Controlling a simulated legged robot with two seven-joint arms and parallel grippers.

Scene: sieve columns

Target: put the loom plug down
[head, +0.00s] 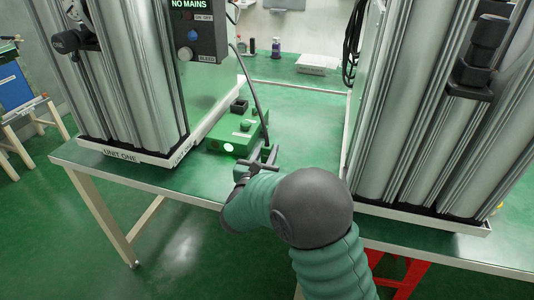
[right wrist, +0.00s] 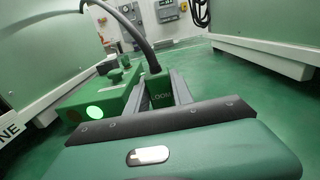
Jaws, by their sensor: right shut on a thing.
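The loom plug (right wrist: 158,88) is a small green block marked "LOOM", with a dark cable rising from its top. My right gripper (head: 262,162) is shut on it, one finger on each side, at the right of a green box. In the right wrist view my right gripper (right wrist: 168,92) holds the plug upright, close to the green tabletop; I cannot tell whether it touches. The green box (head: 239,130) has a lit round lamp on its front and green knobs on top. It also shows in the right wrist view (right wrist: 98,103). My left gripper is not in view.
The column unit marked "UNIT ONE" (head: 124,152) stands at the left of the green bench (head: 307,122), and another column unit (head: 420,205) at the right. The bench between them is mostly clear. Bottles (head: 276,47) and a pale stack (head: 318,63) stand on a bench behind.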

